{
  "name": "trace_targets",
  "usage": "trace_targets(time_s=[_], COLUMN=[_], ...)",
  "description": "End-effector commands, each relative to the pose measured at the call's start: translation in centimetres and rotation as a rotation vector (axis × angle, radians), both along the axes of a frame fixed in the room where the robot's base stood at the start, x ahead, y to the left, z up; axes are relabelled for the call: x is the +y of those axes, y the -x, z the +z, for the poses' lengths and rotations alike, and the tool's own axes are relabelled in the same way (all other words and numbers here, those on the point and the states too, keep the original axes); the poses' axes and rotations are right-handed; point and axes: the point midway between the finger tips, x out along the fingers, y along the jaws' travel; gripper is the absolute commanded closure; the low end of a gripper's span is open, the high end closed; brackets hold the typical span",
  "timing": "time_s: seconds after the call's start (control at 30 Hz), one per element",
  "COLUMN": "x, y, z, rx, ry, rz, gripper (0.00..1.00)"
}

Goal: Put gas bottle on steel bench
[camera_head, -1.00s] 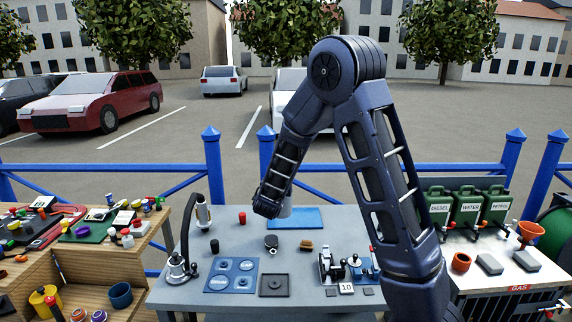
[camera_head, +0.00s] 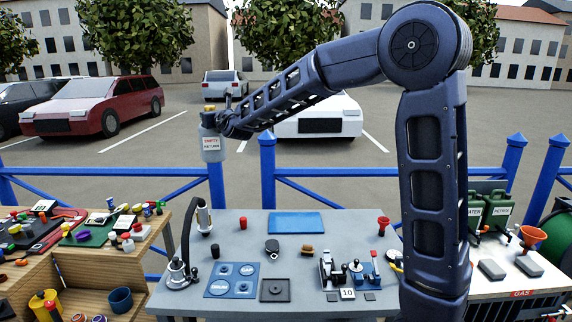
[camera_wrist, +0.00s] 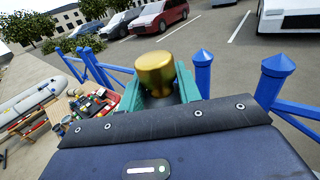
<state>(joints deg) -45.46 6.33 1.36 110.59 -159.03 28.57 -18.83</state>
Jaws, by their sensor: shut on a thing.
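The gas bottle (camera_head: 211,148) is a pale grey cylinder with a gold cap and a label that seems to read "EMPTY RETURN". My gripper (camera_head: 212,121) is shut on it near the top and holds it upright in the air, above and behind the left part of the grey steel bench (camera_head: 330,228). In the wrist view the gold cap (camera_wrist: 155,70) shows between the teal jaws (camera_wrist: 158,98); the bottle's body is hidden there.
The bench carries a blue mat (camera_head: 296,223), a red cup (camera_head: 243,223), a blue plate with round recesses (camera_head: 232,280), a dark square tray (camera_head: 275,290) and a black hose (camera_head: 187,225) at its left. A wooden workbench (camera_head: 150,235) stands left. A blue fence (camera_head: 330,175) runs behind.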

Motion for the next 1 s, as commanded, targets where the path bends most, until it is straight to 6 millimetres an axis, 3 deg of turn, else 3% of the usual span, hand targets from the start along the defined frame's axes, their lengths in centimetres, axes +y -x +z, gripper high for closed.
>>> trace_targets(time_s=[0.1,0.3,0.77,1.0], x=[0.7,1.1,1.0,-0.3], y=[0.8,1.3,1.3,0.8], z=[2.0,2.9,2.8,1.2], rx=[-0.003,-0.001,-0.001,0.001], ry=[-0.003,-0.002,-0.003,-0.003], rz=[0.035,0.055,0.048,-0.038], gripper=[1.0,1.0,1.0,1.0])
